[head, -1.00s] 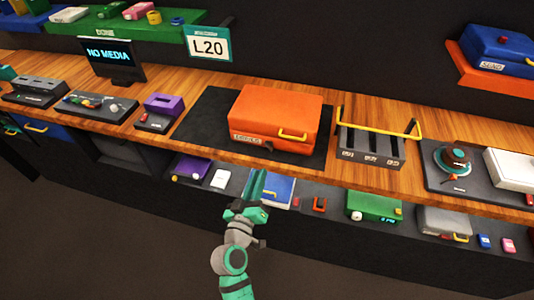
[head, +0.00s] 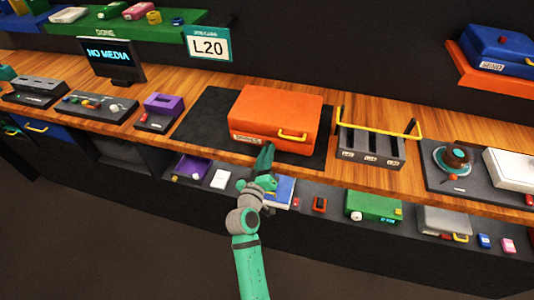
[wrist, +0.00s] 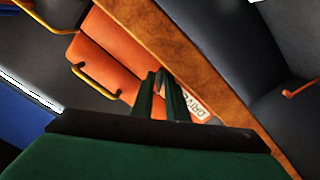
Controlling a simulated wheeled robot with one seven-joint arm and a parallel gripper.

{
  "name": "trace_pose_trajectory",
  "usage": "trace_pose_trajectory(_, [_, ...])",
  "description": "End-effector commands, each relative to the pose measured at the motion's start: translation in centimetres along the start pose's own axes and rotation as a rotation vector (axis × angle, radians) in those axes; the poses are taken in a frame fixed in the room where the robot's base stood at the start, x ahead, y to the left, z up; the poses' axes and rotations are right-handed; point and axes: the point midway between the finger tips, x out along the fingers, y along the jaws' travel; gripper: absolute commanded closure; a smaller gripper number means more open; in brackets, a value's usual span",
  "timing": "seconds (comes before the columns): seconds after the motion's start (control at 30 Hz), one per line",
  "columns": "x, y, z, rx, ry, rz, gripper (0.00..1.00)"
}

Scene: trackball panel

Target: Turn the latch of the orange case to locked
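The orange case (head: 278,112) lies closed on a dark mat on the wooden counter. Its yellow handle (head: 292,135) and white label (head: 246,139) are on the front face. My gripper (head: 265,152) is at the lower front of the case, between label and handle, and covers the latch in the head view. In the wrist view, the two green fingers (wrist: 161,88) point at the orange front (wrist: 108,55), with a narrow gap between them. A small reddish part shows in the gap, perhaps the latch; its angle and any contact cannot be told. The label (wrist: 193,107) is partly behind one finger.
A grey slotted unit with a yellow bar (head: 378,130) stands right of the case, and a purple device (head: 160,110) stands to the left. The counter's wooden front edge (head: 222,156) is close below my gripper. A lower shelf holds several small items.

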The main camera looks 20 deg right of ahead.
Motion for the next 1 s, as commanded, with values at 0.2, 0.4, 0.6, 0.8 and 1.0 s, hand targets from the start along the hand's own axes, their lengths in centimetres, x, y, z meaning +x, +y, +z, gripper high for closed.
trace_pose_trajectory(0.2, [-0.02,0.01,-0.01,0.000,0.000,0.000,1.00])
trace_pose_trajectory(0.4, [-0.03,0.01,-0.02,-0.002,0.000,0.000,1.00])
trace_pose_trajectory(0.6, [-0.05,0.01,-0.04,-0.035,0.000,0.000,1.00])
trace_pose_trajectory(0.8, [-0.06,0.02,-0.06,-0.138,0.001,0.000,1.00])
trace_pose_trajectory(1.0, [-0.06,0.10,-0.07,-0.307,0.001,0.000,1.00])
